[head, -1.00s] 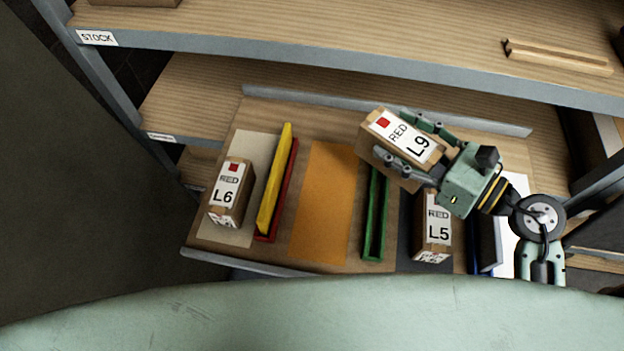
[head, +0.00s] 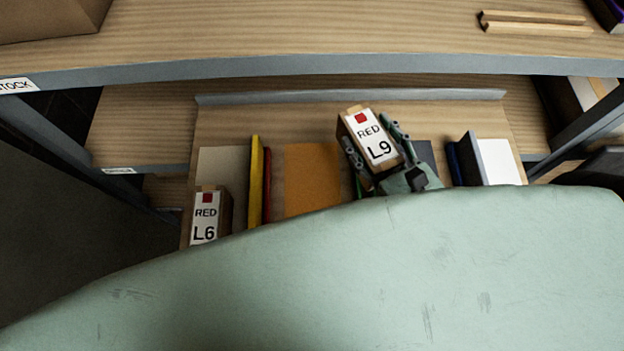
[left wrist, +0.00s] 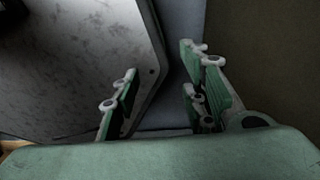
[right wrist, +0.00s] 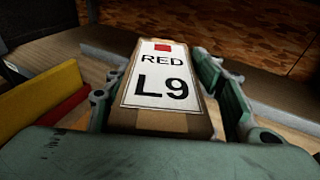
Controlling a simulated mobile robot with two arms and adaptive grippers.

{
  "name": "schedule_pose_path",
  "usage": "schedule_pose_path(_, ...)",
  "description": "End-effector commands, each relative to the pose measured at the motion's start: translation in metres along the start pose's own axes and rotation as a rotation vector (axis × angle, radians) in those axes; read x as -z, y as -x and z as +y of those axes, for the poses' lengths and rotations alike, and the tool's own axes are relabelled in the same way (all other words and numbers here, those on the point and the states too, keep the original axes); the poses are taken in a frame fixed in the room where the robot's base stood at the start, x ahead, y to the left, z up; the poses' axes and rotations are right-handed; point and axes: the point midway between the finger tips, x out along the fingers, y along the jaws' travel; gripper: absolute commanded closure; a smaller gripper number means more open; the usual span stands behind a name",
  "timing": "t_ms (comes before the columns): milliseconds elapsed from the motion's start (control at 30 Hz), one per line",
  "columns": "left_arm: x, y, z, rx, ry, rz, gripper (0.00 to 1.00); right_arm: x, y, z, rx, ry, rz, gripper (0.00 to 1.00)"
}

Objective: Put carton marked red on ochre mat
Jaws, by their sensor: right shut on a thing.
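The carton marked RED L9 (head: 370,141) is brown with a white label and a red square. My right gripper (head: 372,136) is shut on it, with a finger along each side. The same carton fills the middle of the right wrist view (right wrist: 160,85). It is held just right of the ochre mat (head: 312,178), over the green divider (head: 357,186). The visible part of the mat is bare; its near end is hidden by my body. Another carton marked RED L6 (head: 206,216) stands at the left. My left gripper (left wrist: 160,92) is open and empty.
Yellow (head: 254,180) and red (head: 267,185) dividers stand left of the mat. A dark mat (head: 425,155), a blue divider (head: 454,163) and a white mat (head: 498,162) lie to the right. An upper shelf (head: 300,40) overhangs the back.

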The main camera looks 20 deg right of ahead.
Motion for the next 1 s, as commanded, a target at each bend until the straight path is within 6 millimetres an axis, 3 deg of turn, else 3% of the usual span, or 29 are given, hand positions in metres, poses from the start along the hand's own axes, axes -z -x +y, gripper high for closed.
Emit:
schedule_pose_path(333,0.023,0.0,-0.005,0.006,-0.002,0.035,0.6,0.032,-0.048,0.057,-0.001,-0.005,-0.007,1.0)
schedule_pose_path(500,0.025,-0.004,-0.005,0.006,-0.002,0.038,0.6,0.046,-0.066,0.079,-0.002,-0.004,-0.007,1.0)
schedule_pose_path(767,0.019,-0.009,-0.005,0.006,-0.002,0.03,0.6,0.055,-0.073,0.089,-0.002,-0.001,-0.007,1.0)
schedule_pose_path(1000,0.013,-0.032,-0.004,0.005,-0.001,0.022,0.6,0.086,-0.078,0.089,-0.004,0.002,-0.007,1.0)
